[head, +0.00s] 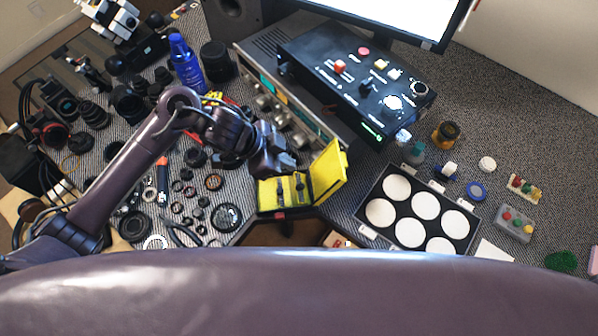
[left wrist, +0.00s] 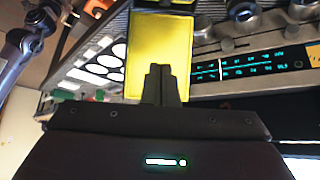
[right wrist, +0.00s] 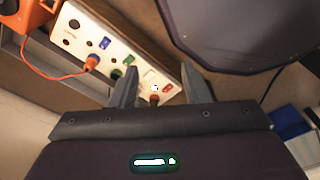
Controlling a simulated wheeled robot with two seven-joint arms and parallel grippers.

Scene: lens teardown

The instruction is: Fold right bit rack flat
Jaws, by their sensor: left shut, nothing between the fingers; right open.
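The yellow bit case (head: 268,197) stands open at the front edge of the desk, just right of the loose lens parts. Its right leaf (head: 331,172) stands raised at an angle, and dark bits show in the middle. My left gripper (head: 284,172) is over the case, shut and empty. In the left wrist view its closed fingertips (left wrist: 160,70) are in front of a yellow panel (left wrist: 160,40) of the case; I cannot tell whether they touch. My right gripper (right wrist: 160,88) is open and empty, away from the case and outside the head view.
A black box with buttons (head: 350,75) and a grey instrument (head: 300,125) stand behind the case. A tray of white discs (head: 359,208) is at its right, pliers (head: 183,228) at its left. A white socket strip (right wrist: 118,50) with an orange plug is near my right gripper.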

